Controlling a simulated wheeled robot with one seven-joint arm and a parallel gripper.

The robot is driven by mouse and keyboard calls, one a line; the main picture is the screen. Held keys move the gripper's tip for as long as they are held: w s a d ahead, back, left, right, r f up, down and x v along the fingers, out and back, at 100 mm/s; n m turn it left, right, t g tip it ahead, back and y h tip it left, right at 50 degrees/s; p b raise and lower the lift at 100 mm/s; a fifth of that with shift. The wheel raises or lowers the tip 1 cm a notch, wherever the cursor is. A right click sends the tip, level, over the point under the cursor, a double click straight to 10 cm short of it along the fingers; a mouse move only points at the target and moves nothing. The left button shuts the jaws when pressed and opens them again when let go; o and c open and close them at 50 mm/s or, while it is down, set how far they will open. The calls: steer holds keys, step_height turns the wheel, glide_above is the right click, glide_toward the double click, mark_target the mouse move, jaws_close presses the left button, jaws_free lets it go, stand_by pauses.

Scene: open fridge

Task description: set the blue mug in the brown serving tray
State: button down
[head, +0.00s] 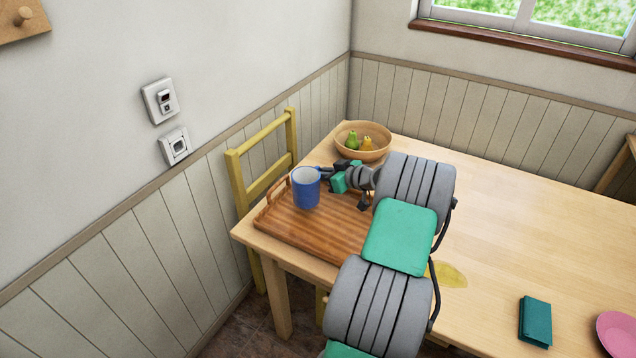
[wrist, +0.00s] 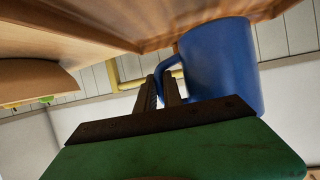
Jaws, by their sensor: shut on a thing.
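The blue mug (head: 306,188) is upright over the left part of the brown serving tray (head: 325,232). My gripper (head: 326,172) reaches it from the right and is shut on its handle. The wrist view, which is upside down, shows the fingers (wrist: 163,84) closed at the handle of the blue mug (wrist: 222,68). The mug's base is close to the tray (wrist: 185,22); I cannot tell whether it touches. My arm hides the tray's right part in the head view.
A wooden bowl (head: 362,142) with a green and a yellow fruit stands behind the tray. A yellow chair (head: 262,178) is by the wall. A teal book-like object (head: 535,321) and a pink plate (head: 617,333) lie at the table's front right.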

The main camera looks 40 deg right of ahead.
steer(key=shift+w+f, duration=0.2)
steer(key=shift+f, duration=0.85)
steer(key=shift+w+f, duration=0.15)
steer(key=shift+f, duration=0.85)
steer(key=c, duration=1.5)
jaws_free()
steer(key=shift+r, duration=0.15)
steer(key=shift+s+d+r, duration=0.1)
steer(key=shift+s+r, duration=0.05)
steer(key=shift+s, duration=0.05)
steer(key=v, duration=1.1)
steer(key=shift+s, duration=0.35)
steer(key=shift+r, duration=0.15)
